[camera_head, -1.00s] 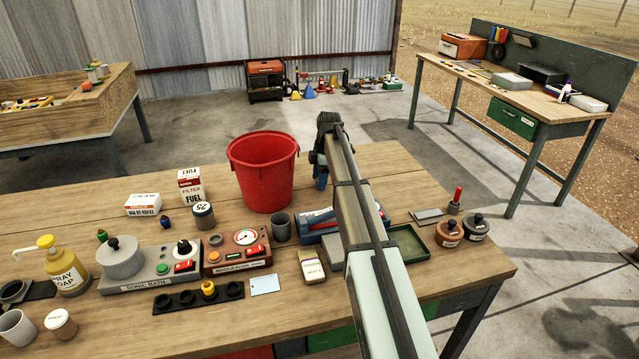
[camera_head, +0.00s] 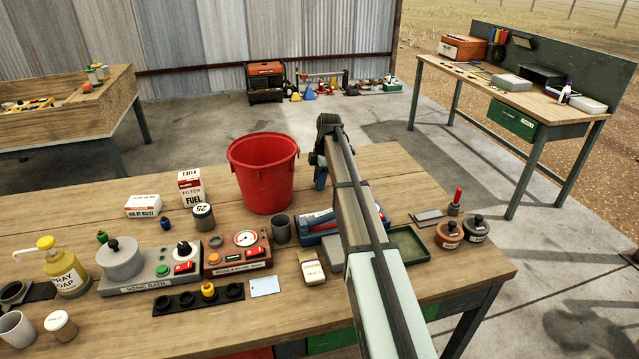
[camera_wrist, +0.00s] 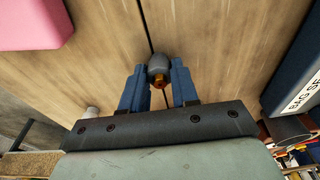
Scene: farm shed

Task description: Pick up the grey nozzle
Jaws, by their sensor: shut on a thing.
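The grey nozzle (camera_wrist: 158,63) shows in the wrist view as a small rounded grey piece with a brass-coloured end towards me. My gripper (camera_wrist: 158,76) is shut on it, with one blue finger on each side. Wood boards lie behind it; I cannot tell whether it touches the bench or is clear of it. In the head view my gripper (camera_head: 320,177) is at the far side of the bench, right of the red bucket, mostly hidden by my arm. The nozzle is not visible there.
The red bucket (camera_head: 263,172) stands close left of my gripper. A blue bin with lettering (camera_wrist: 294,75) is at the right in the wrist view. Bench equipment fills the left.

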